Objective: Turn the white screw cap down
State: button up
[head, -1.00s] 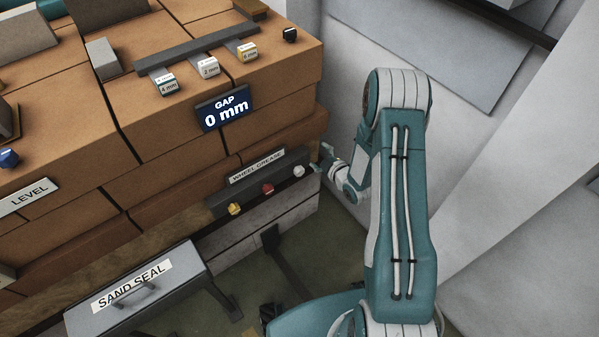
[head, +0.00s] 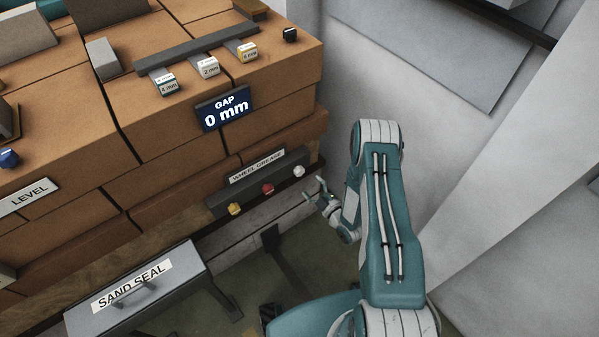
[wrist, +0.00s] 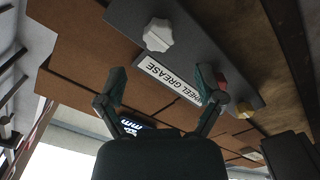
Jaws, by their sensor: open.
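The white screw cap (head: 299,171) sits at the right end of a dark bar on the brick block's side, under the "WHEEL GREASE" label (head: 257,166). In the wrist view the white cap (wrist: 158,34) is a lobed knob near the top centre, beyond the fingertips. My gripper (head: 314,190) is just below and right of the cap in the head view, apart from it. In the wrist view my gripper (wrist: 160,78) has its two fingers spread wide with nothing between them. How far down the cap is cannot be told.
A red cap (head: 268,188) and a yellow cap (head: 235,208) sit on the same bar to the left. A "SAND SEAL" box (head: 180,290) stands lower left. A "GAP 0 mm" display (head: 223,108) is above. A pale wall (head: 480,150) is on the right.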

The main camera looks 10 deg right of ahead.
aim_at(300, 174)
jog(key=x, duration=0.7)
jog(key=shift+w, duration=0.1)
jog(key=c, duration=1.1)
